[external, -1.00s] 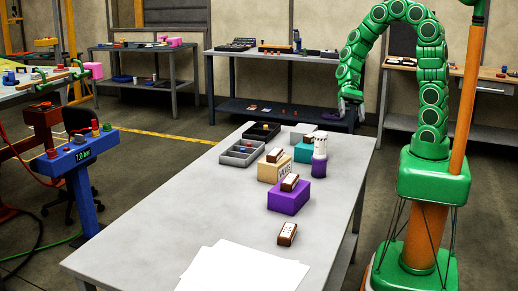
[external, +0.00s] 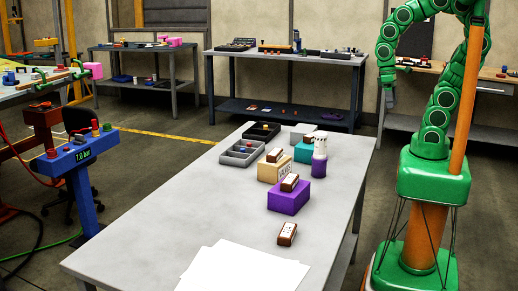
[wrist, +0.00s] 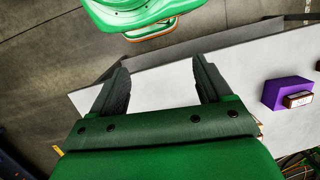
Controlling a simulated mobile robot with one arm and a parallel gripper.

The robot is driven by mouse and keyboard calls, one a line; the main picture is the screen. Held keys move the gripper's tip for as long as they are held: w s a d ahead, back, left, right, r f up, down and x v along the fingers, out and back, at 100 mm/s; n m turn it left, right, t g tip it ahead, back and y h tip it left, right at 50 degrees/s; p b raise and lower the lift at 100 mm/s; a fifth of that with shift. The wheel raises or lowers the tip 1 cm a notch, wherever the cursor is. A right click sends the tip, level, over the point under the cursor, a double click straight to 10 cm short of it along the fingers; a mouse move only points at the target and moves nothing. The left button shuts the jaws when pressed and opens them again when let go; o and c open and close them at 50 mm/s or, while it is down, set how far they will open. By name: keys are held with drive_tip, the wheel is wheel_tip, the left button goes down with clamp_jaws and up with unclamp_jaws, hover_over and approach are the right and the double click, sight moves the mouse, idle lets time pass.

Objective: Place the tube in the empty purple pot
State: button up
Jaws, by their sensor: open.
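A white cylinder with dark marks near its top (external: 320,145), apparently the tube, stands upright at the right edge of the grey table. A purple round pot (external: 319,168) is directly under it; I cannot tell whether the tube is in the pot or on it. No other round purple pot is clear to me. My gripper (external: 389,98) is in the air, right of the table and apart from the tube. In the wrist view my gripper (wrist: 162,88) is open, with nothing between its fingers. Neither tube nor pot is clear there.
On the table (external: 190,190) are a purple block (external: 288,201) carrying a brown-and-white piece, a tan block (external: 270,173), a teal block (external: 302,154), a grey tray (external: 226,158), a black tray (external: 251,136) and white sheets (external: 245,272). The table's left part is clear.

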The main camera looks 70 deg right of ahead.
drive_tip(key=shift+s+d+r+n+t+h, duration=0.25)
drive_tip(key=shift+s+d+r+h, duration=0.1)
drive_tip(key=shift+d, duration=0.25)
drive_tip(key=shift+s+d+r+n+t+h, duration=0.15)
drive_tip(key=shift+s+d+r+n+h, duration=0.15)
drive_tip(key=shift+d, duration=0.25)
idle(0.4)
